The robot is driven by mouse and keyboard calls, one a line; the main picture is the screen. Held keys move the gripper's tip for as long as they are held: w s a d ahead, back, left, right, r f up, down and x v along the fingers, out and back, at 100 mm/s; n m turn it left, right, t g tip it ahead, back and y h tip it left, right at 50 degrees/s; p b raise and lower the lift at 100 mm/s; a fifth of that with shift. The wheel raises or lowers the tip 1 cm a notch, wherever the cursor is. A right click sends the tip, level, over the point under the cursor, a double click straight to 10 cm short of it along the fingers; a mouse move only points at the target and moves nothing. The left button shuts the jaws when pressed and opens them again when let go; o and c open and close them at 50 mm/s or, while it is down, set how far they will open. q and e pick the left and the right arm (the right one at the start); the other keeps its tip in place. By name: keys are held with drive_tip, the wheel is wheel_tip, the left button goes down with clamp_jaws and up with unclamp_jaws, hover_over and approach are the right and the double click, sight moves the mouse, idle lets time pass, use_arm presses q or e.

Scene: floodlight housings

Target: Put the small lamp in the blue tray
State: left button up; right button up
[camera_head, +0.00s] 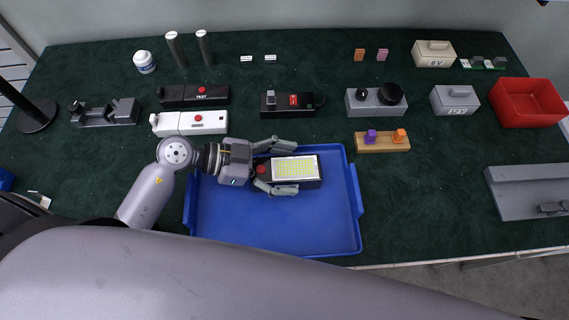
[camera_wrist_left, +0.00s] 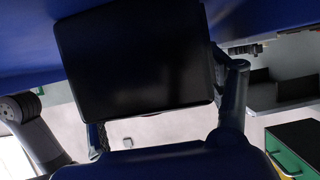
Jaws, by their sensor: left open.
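The small lamp (camera_head: 306,169) is a black housing with a white-framed, yellow-dotted light panel and a red spot at its left end. In the head view it is over the upper right part of the blue tray (camera_head: 270,225). My left gripper (camera_head: 290,167) comes from the left, with its open fingers on either side of the lamp. In the left wrist view the lamp's dark, flat face (camera_wrist_left: 135,62) is between the fingers, with blue tray surface (camera_wrist_left: 30,35) behind. I cannot tell whether the lamp rests on the tray floor. My right gripper is not in view.
Black and white switch boxes (camera_head: 190,122) stand just behind the tray. A wooden block with purple and orange pieces (camera_head: 382,141) is near its back right corner. A red bin (camera_head: 527,102) and grey fixture (camera_head: 525,190) are at right. Green table right of the tray is clear.

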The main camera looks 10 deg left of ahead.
use_arm(q)
drive_tip(key=shift+a+r, duration=0.15)
drive_tip(key=b+v, duration=0.1)
drive_tip(key=v, duration=0.9)
drive_tip(key=shift+s+a+r, duration=0.1)
drive_tip(key=shift+s+a, duration=0.05)
drive_tip(key=shift+a, duration=0.1)
drive_tip(key=shift+s+a+r, duration=0.15)
drive_tip(key=shift+a+r, duration=0.2)
drive_tip(key=shift+a, duration=0.1)
